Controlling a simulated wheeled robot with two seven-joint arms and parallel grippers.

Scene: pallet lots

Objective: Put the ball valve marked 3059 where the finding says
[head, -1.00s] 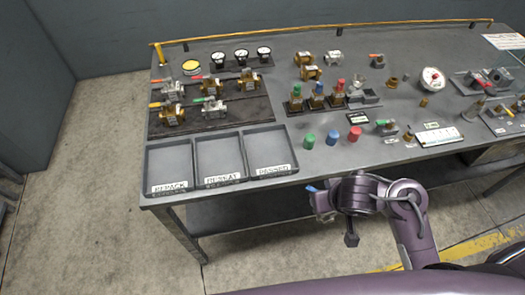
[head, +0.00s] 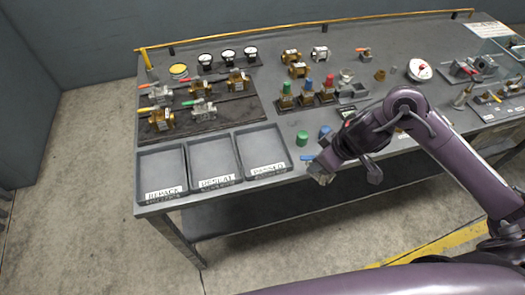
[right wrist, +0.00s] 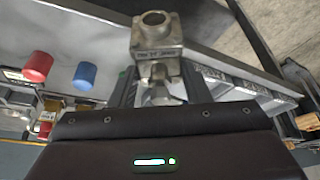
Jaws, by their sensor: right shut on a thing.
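My right gripper (head: 322,172) is shut on a metal valve and holds it in front of the bench edge, right of the trays. In the right wrist view the grey valve (right wrist: 157,42) sits between the fingers, its round open end outward; the marking on its body is too blurred to read. A blue tip (head: 308,158) shows at the gripper in the head view. Three dark trays stand at the bench's front left: REPACK (head: 162,160), one that seems to read RESEAT (head: 211,155), and one that seems to read PASSED (head: 262,147). My left gripper is not in view.
Several valves (head: 160,120) stand on a dark mat behind the trays, with gauges (head: 228,56) farther back. Fittings with coloured tops (head: 307,93) stand mid-bench. A rail (head: 300,25) runs along the back.

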